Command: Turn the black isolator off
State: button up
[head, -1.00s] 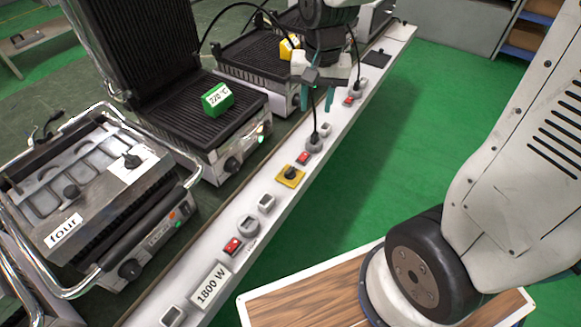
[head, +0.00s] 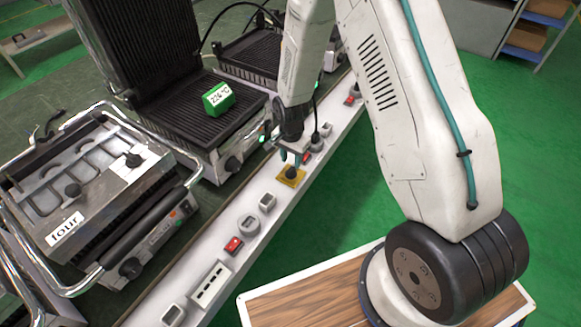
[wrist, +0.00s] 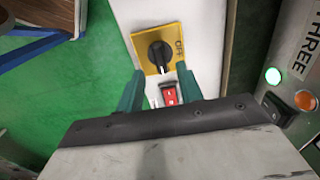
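The black isolator (wrist: 160,52) is a round black knob on a square yellow plate (wrist: 142,42) on the white rail. Its white pointer mark faces the bottom of the wrist view. The word OFF is printed on the plate to the right of the knob. In the head view the isolator (head: 291,174) shows just below my gripper (head: 294,158). In the wrist view my gripper (wrist: 160,72) has its two teal fingers apart with nothing held between them. The fingertips are near the plate's lower edge; I cannot tell their height above it.
A red rocker switch (wrist: 169,94) lies between the fingers in the wrist view. The rail (head: 262,222) carries another red switch (head: 233,245), sockets and a display (head: 210,284). Grills, one with a green temperature block (head: 218,98), stand left.

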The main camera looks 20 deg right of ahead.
aim_at(291, 169)
jog(key=shift+f, duration=2.35)
grip_shut()
